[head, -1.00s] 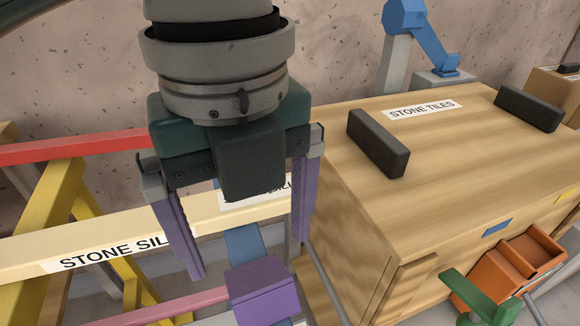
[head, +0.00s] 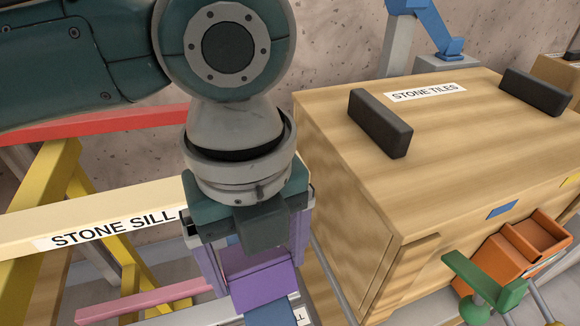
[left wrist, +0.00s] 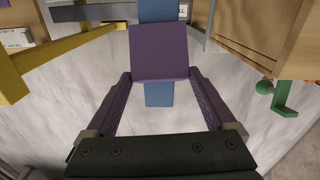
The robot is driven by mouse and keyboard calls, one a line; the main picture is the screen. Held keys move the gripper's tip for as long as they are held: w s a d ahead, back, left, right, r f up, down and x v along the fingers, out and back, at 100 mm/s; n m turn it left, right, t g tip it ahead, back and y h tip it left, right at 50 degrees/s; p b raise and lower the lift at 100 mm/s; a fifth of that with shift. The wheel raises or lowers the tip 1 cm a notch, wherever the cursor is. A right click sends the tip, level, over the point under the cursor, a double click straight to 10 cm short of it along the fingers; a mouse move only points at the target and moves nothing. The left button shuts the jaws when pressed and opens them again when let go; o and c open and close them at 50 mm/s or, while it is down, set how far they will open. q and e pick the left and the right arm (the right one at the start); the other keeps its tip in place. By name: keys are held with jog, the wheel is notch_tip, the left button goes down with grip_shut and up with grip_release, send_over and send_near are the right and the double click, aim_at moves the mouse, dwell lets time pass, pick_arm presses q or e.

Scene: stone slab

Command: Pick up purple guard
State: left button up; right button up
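The purple guard (head: 262,284) is a boxy cover on a blue bar (head: 272,312), low in the middle of the head view. In the left wrist view the guard (left wrist: 158,52) lies straight ahead, with the blue bar (left wrist: 158,95) showing above and below it. My left gripper (head: 256,268) points down over the guard. Its two purple-padded fingers are spread wide, with their tips near the guard's two sides. The wrist view shows a gap between the fingers (left wrist: 160,77) with nothing gripped; contact with the guard cannot be told. My right gripper is not in view.
A large wooden crate (head: 350,215) labelled STONE TILES, with black blocks on top, stands close on the right. A STONE SILL beam (head: 30,222), yellow trestles (head: 62,185) and a pink bar (head: 140,300) lie left. An orange bin (head: 500,262) and green handle (head: 485,285) are lower right.

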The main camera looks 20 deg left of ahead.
pick_arm(q)
jog(key=c, duration=0.8)
jog(key=shift+c, duration=0.2)
jog(key=shift+r, duration=0.15)
